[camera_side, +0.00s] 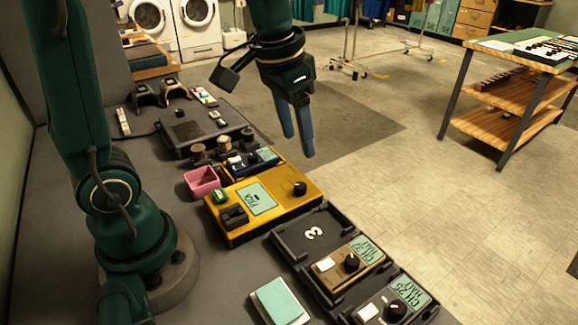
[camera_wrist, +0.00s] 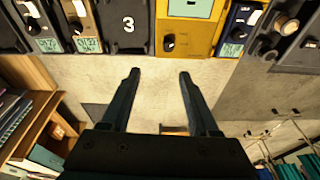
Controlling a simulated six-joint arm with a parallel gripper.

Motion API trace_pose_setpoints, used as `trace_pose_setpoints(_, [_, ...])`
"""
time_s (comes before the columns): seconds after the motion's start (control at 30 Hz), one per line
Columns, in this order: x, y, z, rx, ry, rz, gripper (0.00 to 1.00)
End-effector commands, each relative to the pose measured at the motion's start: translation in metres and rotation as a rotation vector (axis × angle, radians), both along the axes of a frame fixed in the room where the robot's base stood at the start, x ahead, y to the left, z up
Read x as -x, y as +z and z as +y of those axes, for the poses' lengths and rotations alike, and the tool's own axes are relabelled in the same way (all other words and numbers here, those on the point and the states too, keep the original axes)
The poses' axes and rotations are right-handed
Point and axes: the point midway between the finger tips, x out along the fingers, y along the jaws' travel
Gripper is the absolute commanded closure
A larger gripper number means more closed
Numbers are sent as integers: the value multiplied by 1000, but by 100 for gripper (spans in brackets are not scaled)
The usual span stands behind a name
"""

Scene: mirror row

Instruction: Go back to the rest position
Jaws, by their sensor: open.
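My gripper (camera_side: 297,130) hangs in the air past the far edge of the workbench, fingers pointing down, in the side view. In the wrist view my gripper (camera_wrist: 158,76) has its two fingers spread apart with only floor between them. It is open and empty, touching nothing. My arm rises from its base on the bench at the left of the side view.
On the bench (camera_side: 222,275) stand a yellow box (camera_side: 277,192) with a knob, a black tray (camera_side: 318,236) marked 3, small knobbed modules (camera_side: 348,264), a pink bin (camera_side: 202,181) and a teal-topped block (camera_side: 280,301). A wooden shelf table (camera_side: 505,90) stands across open floor.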

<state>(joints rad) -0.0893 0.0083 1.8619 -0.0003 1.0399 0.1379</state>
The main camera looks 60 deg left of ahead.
Motion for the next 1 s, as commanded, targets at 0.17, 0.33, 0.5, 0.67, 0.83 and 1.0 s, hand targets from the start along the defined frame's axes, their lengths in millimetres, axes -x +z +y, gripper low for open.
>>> trace_pose_setpoints(0.17, [37, 23, -12, -1, -10, -123, 38])
trace_pose_setpoints(0.33, [72, 26, -20, 8, -10, -219, 38])
trace_pose_setpoints(0.5, [98, 16, -23, 21, 3, -274, 38])
trace_pose_setpoints(0.67, [111, 0, -24, 32, 25, -265, 38])
trace_pose_setpoints(0.83, [111, -2, -24, 38, 41, -261, 38])
trace_pose_setpoints(1.0, [111, -2, -24, 38, 41, -261, 38])
